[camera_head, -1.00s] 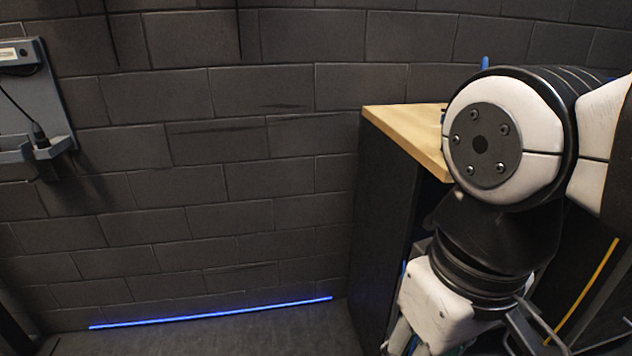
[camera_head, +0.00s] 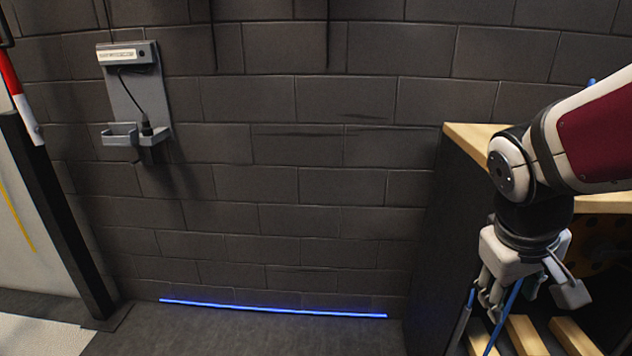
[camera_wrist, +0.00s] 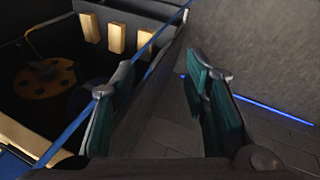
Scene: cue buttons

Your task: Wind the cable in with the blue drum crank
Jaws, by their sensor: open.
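My gripper (camera_head: 493,303) hangs pointing down at the right of the head view, in front of the wooden-topped cabinet. In the wrist view my gripper (camera_wrist: 160,75) has its two teal-padded fingers apart with nothing between them. An orange disc with holes (camera_wrist: 45,82) lies inside the dark cabinet, left of the fingers; part of it shows in the head view (camera_head: 598,245). A long thin blue line (camera_wrist: 72,128), perhaps the cable or an edge strip, runs slanting past the left finger. I cannot make out a blue crank for certain; a small blue tip (camera_head: 592,82) shows above my arm.
The cabinet's wooden top (camera_head: 468,139) and wooden slats (camera_head: 525,336) are close to my arm. A grey wall holder with a plugged cord (camera_head: 137,105) hangs at left. A red and white post (camera_head: 20,95) stands at far left. Floor along the blue light strip (camera_head: 270,308) is clear.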

